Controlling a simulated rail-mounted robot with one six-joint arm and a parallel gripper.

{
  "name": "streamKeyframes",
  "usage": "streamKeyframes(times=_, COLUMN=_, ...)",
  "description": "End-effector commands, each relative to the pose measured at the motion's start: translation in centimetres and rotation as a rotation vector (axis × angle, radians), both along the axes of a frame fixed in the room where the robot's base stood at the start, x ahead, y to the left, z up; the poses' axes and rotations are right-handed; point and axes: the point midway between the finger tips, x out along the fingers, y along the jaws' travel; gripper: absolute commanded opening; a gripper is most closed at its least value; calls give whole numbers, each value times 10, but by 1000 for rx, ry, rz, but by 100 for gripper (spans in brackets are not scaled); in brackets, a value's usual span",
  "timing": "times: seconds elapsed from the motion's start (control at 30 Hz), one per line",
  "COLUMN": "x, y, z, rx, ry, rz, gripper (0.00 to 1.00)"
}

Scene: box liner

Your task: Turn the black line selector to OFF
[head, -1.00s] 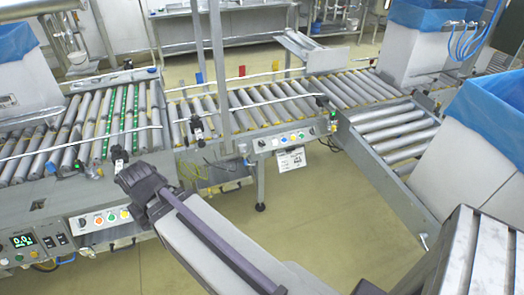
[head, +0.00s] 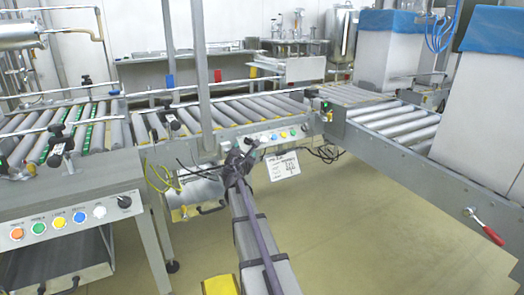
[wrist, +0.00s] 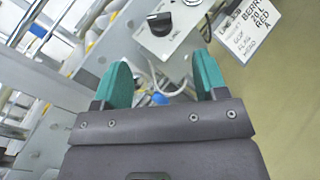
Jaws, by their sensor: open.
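A black selector knob (wrist: 160,24) sits on a grey control panel in the wrist view, ahead of my fingertips. Its pointer setting is too small to read. My gripper (wrist: 163,78) is open, with two green fingertips apart and nothing between them; the knob lies beyond the gap. In the head view my gripper (head: 237,165) is in front of the middle conveyor's button panel (head: 275,137) and partly covers its left side. Another black knob (head: 125,201) shows on the left panel beside several coloured buttons.
A white label (head: 282,164) hangs under the middle panel and shows large in the wrist view (wrist: 251,27). Yellow-green cables (head: 162,178) and a metal cylinder hang left of my gripper. A red-handled lever (head: 484,228) is at right. The floor at front right is clear.

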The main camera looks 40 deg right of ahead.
Motion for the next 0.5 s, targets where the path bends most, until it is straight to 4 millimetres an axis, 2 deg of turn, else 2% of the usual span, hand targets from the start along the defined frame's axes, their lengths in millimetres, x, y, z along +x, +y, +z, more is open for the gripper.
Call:
streamKeyframes(times=0.17, x=4, y=-5, z=0, rx=1, ry=0, rz=-3, gripper=66)
streamKeyframes(times=0.27, x=14, y=-15, z=0, rx=3, ry=-2, rz=-4, gripper=66)
streamKeyframes(times=0.5, x=52, y=-57, z=0, rx=4, ry=-3, rz=-5, gripper=66)
